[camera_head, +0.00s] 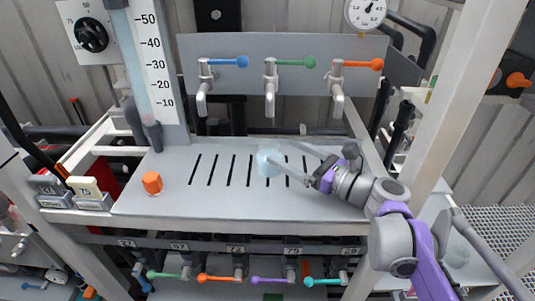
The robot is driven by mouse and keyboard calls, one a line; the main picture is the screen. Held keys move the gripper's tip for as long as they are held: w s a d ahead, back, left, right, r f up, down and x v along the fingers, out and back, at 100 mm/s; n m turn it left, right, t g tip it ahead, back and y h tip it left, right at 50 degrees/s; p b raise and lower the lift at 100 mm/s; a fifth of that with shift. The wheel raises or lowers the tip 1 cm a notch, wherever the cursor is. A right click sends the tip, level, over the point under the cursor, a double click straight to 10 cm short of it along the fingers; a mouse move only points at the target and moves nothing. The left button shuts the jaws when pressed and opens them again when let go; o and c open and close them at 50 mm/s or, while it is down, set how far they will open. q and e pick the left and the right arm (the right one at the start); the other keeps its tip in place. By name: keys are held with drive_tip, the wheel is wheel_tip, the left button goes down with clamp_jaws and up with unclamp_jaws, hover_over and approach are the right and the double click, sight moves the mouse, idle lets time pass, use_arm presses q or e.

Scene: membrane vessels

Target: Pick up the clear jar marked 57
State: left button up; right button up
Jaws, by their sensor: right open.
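A small clear, pale bluish jar (267,162) stands on the grey slotted worktop, below the green-handled tap. Its marking cannot be read at this size. My right gripper (283,153) reaches in from the right with its two fingers apart. The nearer fingertip overlaps the jar's right side in the picture; whether it touches cannot be told. The farther finger lies behind and to the right of the jar. My left gripper is not in view.
Three taps with blue (242,61), green (297,62) and orange (376,64) handles overhang the worktop (150,207). An orange hexagonal piece (152,183) sits at left. A scaled column (160,70) stands back left. A white post (450,100) rises at right. The worktop's front left is clear.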

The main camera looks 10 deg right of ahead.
sight(262, 143)
drive_tip(key=x, duration=0.5)
drive_tip(key=p+x, duration=0.1)
drive_tip(key=x, duration=0.2)
drive_tip(key=shift+w+a+f, duration=0.15)
drive_tip(key=shift+a+f, duration=0.1)
drive_tip(key=shift+f, duration=0.05)
drive_tip(key=shift+c, duration=1)
clamp_jaws()
